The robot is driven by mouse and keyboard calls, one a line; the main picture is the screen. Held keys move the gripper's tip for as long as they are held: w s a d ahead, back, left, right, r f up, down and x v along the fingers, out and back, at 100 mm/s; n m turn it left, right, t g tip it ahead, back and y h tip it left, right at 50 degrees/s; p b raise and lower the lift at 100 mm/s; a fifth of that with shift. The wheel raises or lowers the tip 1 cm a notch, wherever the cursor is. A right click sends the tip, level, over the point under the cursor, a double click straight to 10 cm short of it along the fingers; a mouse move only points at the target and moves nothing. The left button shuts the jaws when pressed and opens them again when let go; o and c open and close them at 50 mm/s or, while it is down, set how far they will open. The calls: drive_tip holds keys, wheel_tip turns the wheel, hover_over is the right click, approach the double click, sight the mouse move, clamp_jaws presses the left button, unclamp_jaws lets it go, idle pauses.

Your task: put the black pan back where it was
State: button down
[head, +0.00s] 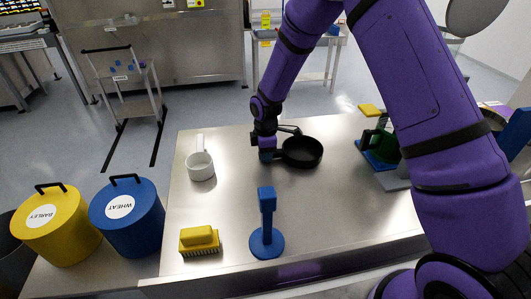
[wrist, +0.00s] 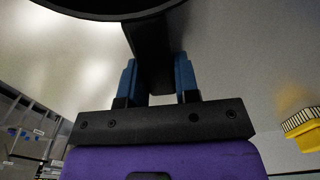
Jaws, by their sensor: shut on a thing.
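The black pan (head: 302,152) is on or just above the metal table (head: 225,240), near its middle; I cannot tell whether its base touches. My gripper (head: 272,154) is at the pan's left side, by its handle. In the wrist view, the two blue fingers of my gripper (wrist: 160,80) are shut on the black handle (wrist: 153,55), and the pan's dark round rim (wrist: 110,12) shows at the top. The pan looks about level.
A white mug-like pot (head: 200,166) stands left of the pan. A blue stand (head: 267,230) and a yellow brush (head: 199,240) are nearer the front. A green item (head: 384,143) is on the right. Blue (head: 128,225) and yellow (head: 58,228) bins stand left. Table surface around the pan is clear.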

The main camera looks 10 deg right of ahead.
drive_tip(key=c, duration=0.8)
unclamp_jaws()
drive_tip(key=shift+c, duration=0.2)
wheel_tip(320, 180, up, 12)
drive_tip(key=shift+r, duration=0.15)
